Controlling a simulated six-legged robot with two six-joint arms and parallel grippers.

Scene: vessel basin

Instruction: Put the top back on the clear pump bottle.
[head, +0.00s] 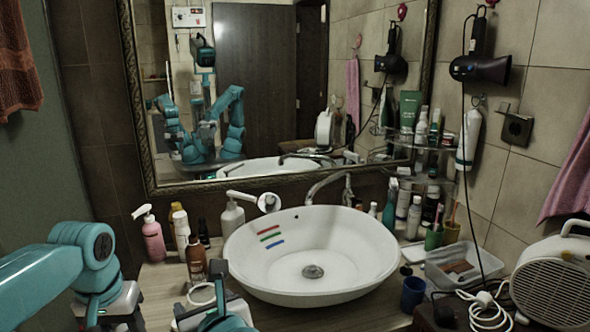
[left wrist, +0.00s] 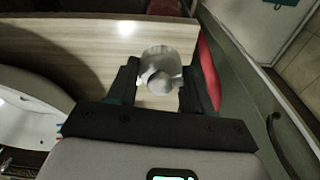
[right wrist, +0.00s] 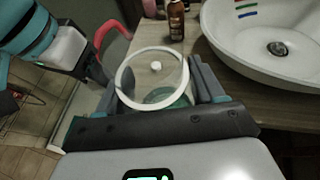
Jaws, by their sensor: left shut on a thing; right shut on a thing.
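My left gripper (left wrist: 161,82) is shut on a pale grey-white rounded top (left wrist: 157,62), seen end-on between its fingers in the left wrist view. My right gripper (right wrist: 154,82) is shut on a clear round vessel with a white rim (right wrist: 121,76), seemingly the pump bottle, in the right wrist view. A small white knob shows within the ring, and teal shows low in the clear part. The white ring also shows in the head view (head: 189,294), low and left of the basin. My left gripper is left of the ring, apart from it. Its fingertips are hidden in the head view.
A white basin (head: 360,275) stands right of my right gripper. Behind it are a brown bottle (head: 196,265), a pink pump bottle (head: 153,240) and a white pump bottle (head: 232,217). A clear tray (head: 460,255) and a white heater (head: 555,280) are at the right.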

